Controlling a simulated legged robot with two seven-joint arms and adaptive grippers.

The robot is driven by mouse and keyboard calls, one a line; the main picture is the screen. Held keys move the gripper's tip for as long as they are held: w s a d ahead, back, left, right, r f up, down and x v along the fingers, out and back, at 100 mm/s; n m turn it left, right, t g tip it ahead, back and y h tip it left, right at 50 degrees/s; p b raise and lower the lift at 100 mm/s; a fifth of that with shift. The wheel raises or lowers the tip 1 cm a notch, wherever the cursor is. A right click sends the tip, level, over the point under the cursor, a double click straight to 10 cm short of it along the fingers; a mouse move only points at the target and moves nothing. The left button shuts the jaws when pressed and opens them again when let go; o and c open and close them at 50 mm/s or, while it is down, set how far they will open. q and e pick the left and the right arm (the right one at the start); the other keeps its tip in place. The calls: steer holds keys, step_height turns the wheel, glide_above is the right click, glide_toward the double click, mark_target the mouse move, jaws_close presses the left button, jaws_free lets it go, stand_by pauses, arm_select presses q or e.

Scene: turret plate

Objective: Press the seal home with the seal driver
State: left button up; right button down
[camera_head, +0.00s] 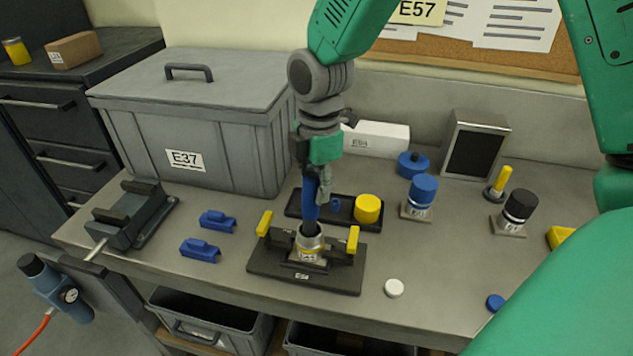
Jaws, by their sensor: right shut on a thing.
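My right gripper (317,186) is above the middle of the workbench, shut on a blue rod-like tool, which looks like the seal driver (310,205). The driver stands nearly upright. The housing sits in a black fixture plate (310,281) with a yellow clamp handle on each side. The seal is not distinguishable; the driver and the housing wall may hide it. My left gripper is not in view.
A black tray (292,207) with a yellow cylinder (367,208) lies close behind the fixture. Blue-capped (421,192) and black-capped (518,209) parts stand to the right. A large grey bin (230,150) and a dark vise (130,218) are left. A white cap (394,288) lies near the front edge.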

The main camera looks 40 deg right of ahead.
steer(key=shift+a, duration=0.15)
steer(key=shift+d+f, duration=0.1)
steer(key=shift+d, duration=0.1)
steer(key=shift+a, duration=0.4)
steer(key=shift+d, duration=0.25)
stand_by(0.4)
steer(key=shift+s+a+f, duration=0.1)
steer(key=shift+s+f, duration=0.05)
steer(key=shift+f, duration=0.55)
stand_by(2.7)
steer(key=shift+r, duration=4.05)
steer(key=shift+f, duration=0.1)
